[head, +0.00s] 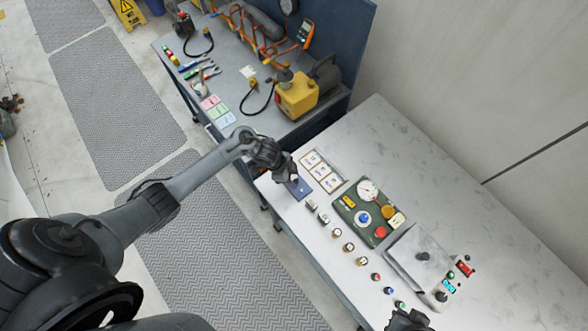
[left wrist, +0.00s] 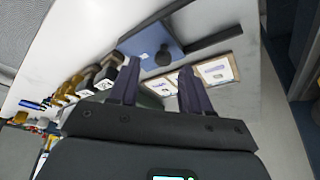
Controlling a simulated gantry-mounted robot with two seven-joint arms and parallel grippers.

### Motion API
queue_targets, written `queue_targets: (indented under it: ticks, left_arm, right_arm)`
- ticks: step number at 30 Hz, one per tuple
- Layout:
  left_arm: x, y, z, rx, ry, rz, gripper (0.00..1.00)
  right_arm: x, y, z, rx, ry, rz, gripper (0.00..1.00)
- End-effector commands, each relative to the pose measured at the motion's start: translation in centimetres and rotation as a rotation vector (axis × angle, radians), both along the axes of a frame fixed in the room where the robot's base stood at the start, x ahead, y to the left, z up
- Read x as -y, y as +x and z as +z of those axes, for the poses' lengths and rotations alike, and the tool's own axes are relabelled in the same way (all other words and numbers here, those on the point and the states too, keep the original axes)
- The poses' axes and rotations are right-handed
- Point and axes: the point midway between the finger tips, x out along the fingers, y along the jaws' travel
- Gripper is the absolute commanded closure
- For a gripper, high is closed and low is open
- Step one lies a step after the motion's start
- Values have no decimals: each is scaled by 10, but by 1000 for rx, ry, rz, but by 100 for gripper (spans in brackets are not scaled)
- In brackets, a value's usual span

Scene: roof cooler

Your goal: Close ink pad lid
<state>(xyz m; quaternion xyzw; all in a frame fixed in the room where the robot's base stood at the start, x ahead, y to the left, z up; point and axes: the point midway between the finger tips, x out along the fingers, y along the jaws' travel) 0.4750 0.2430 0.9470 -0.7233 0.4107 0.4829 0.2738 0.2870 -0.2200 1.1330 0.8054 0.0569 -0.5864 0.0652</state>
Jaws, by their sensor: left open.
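The ink pad (head: 302,189) is a small blue rectangle at the left end of the white table in the head view. In the left wrist view a blue panel with a dark round knob, apparently the ink pad (left wrist: 140,42), lies just beyond the fingertips. I cannot tell how far its lid is open. My left gripper (head: 289,177) is over the ink pad's near-left side, partly hiding it. In the left wrist view my left gripper (left wrist: 160,66) has its fingers apart with nothing held between them. My right gripper (head: 408,321) is cut off at the bottom edge, its jaws unclear.
Framed cards (head: 321,172) lie just right of the ink pad. A row of stamps (head: 324,219) runs along the front edge. A green gauge panel (head: 367,212) and a grey plate (head: 419,257) lie farther right. The white table (head: 400,140) is clear at the back.

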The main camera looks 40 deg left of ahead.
Motion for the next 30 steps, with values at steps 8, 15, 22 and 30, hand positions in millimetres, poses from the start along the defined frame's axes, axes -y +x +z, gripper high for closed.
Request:
queue_targets:
  ticks: [8, 15, 22, 30]
  left_arm:
    - [-17, -9, 47, 4, 2, -3, 52]
    - [-26, -15, 73, 2, 1, -2, 52]
    - [-29, -17, 80, 0, 0, -1, 52]
    - [-28, -17, 80, 0, 0, -1, 52]
  right_arm:
    - [-1, 0, 9, 0, 2, -1, 100]
    - [-2, 0, 12, 0, 7, -5, 100]
    - [-2, 0, 12, 0, 9, -5, 100]
    - [-2, 0, 12, 0, 8, -6, 100]
